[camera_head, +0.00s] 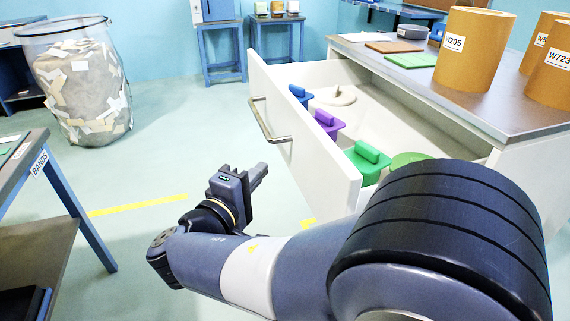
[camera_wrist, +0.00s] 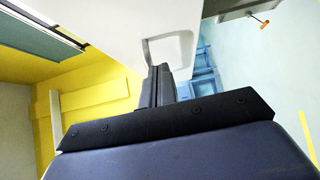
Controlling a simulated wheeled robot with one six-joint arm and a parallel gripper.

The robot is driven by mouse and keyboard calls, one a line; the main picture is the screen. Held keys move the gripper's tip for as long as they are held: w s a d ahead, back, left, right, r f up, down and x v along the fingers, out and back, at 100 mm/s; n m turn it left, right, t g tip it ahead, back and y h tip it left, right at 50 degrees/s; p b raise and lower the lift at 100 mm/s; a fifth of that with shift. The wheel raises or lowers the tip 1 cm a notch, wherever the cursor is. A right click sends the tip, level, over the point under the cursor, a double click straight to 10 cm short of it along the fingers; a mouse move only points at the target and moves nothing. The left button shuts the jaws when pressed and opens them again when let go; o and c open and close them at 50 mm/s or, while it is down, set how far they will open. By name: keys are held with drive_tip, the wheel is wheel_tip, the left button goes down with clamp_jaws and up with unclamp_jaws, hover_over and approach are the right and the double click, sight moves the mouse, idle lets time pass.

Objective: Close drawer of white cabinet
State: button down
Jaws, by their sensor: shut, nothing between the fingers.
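The white cabinet (camera_head: 452,109) stands at the right in the head view, with a grey top. Its drawer (camera_head: 318,146) is pulled far out, and its white front panel faces left with a grey bar handle (camera_head: 268,124). Inside lie blue, purple and green handled items and a pale round one. My gripper (camera_head: 261,171) is shut and empty, to the left of the drawer front and below the handle in the picture. In the wrist view the drawer front (camera_wrist: 120,25) and handle (camera_wrist: 170,40) lie ahead of my gripper (camera_wrist: 162,72). I cannot tell whether the fingertips touch the panel.
Large brown rolls (camera_head: 464,50), boards and a grey tin stand on the cabinet top. The floor between is clear.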

sight(294, 152)
drive_tip(key=w+d, duration=0.1)
drive_tip(key=d, duration=0.1)
drive_tip(key=w+d+b, duration=0.1)
drive_tip(key=w+d, duration=0.1)
drive_tip(key=shift+w+d, duration=0.3)
drive_tip(key=shift+d, duration=0.4)
drive_tip(key=shift+w, duration=0.1)
